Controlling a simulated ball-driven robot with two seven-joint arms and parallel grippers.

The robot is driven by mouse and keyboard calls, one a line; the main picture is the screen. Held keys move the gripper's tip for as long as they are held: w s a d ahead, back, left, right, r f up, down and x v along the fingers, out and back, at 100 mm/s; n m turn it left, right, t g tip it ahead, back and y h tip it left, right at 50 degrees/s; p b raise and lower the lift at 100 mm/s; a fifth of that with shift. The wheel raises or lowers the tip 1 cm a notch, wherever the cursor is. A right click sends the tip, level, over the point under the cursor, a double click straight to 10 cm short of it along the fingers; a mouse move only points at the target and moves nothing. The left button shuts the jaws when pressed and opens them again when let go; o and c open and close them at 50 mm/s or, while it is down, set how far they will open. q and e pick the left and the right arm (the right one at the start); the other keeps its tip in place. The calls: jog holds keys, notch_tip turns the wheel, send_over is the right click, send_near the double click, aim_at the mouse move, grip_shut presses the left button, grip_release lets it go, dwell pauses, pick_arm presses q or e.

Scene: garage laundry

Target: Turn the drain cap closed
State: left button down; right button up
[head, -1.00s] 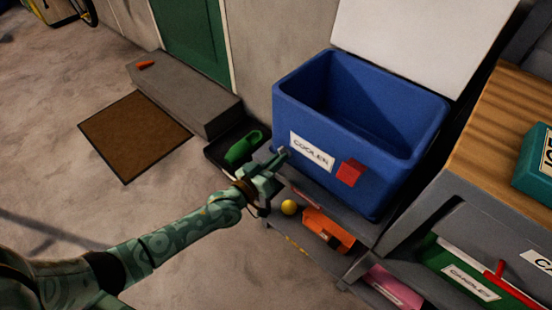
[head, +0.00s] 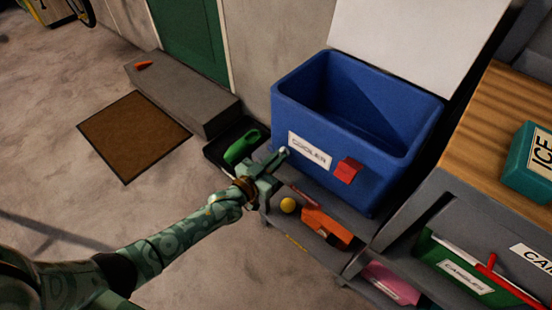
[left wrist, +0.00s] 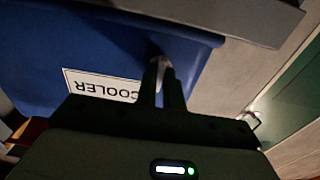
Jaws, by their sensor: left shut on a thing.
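The blue cooler (head: 395,128) stands open on a grey shelf unit, with a white COOLER label (head: 309,150) on its front. My left gripper (head: 279,157) reaches to the cooler's front, just left of the label. In the left wrist view its fingers (left wrist: 165,84) are shut on a small pale piece (left wrist: 166,66) at the cooler wall, which looks like the drain cap. The fingers hide most of it, so how far it is turned cannot be told. My right gripper is not in view.
A red square piece (head: 348,170) is on the cooler's front. A yellow ball (head: 288,205) and an orange item (head: 327,227) lie on the shelf below. A green-handled thing (head: 241,147) sits in a dark tray. Clear floor lies left, with a brown mat (head: 134,134).

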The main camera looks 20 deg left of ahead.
pick_arm(q)
jog(key=shift+s+f, duration=0.1)
jog(key=shift+f, duration=0.1)
